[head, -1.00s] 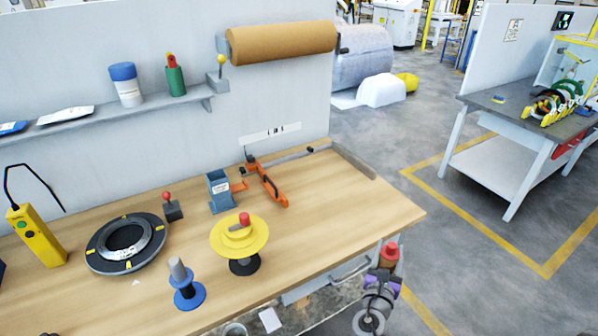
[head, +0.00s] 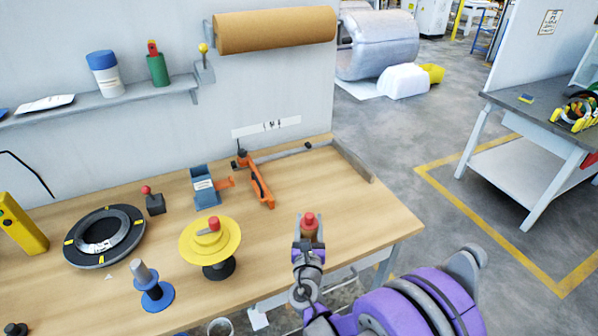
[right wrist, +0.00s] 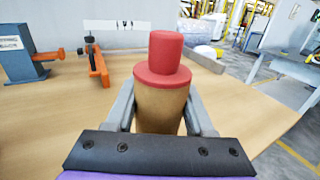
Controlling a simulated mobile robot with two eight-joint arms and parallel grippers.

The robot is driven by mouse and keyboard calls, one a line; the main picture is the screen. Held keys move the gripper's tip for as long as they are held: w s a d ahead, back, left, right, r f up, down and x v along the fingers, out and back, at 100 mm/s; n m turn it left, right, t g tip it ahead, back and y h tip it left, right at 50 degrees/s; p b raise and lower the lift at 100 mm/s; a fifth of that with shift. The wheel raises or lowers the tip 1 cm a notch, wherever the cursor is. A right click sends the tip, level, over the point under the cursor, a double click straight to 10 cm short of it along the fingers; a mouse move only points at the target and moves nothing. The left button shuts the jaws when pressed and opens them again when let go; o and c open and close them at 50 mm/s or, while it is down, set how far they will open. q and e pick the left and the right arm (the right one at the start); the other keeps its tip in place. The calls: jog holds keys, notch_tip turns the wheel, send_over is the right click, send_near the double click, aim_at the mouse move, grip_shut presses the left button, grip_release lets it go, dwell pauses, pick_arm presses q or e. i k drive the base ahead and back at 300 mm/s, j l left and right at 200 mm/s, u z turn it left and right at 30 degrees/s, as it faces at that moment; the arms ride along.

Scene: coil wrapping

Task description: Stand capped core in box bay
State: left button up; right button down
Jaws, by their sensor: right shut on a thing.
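The capped core (head: 309,221) is a brown tube with a stepped red cap on top. It stands upright in my right gripper (head: 309,243), above the table's front right part. In the right wrist view the core (right wrist: 160,105) sits between the two grey fingers of my right gripper (right wrist: 161,112), with the cap clear above them. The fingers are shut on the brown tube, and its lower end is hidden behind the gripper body. I cannot make out a box with a bay in these views. My left gripper is not in view.
On the wooden table (head: 330,188) are a yellow disc stand (head: 209,240), a blue spindle (head: 154,293), a dark ring (head: 103,236), a blue holder (head: 204,188) and an orange clamp tool (head: 256,183). The table's right part is mostly clear. A kraft roll (head: 275,30) hangs behind.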

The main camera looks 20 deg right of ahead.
aim_at(320, 176)
jog(key=l+u, duration=0.3)
jog(key=i+l+u, duration=0.1)
jog(key=l+u, duration=0.2)
jog(key=i+l, duration=0.15)
jog(key=l, duration=0.15)
jog(key=i+l+u, duration=0.1)
jog(key=l, duration=0.15)
jog(key=i+l, duration=0.15)
jog(key=l, duration=0.15)
jog(key=u, duration=0.05)
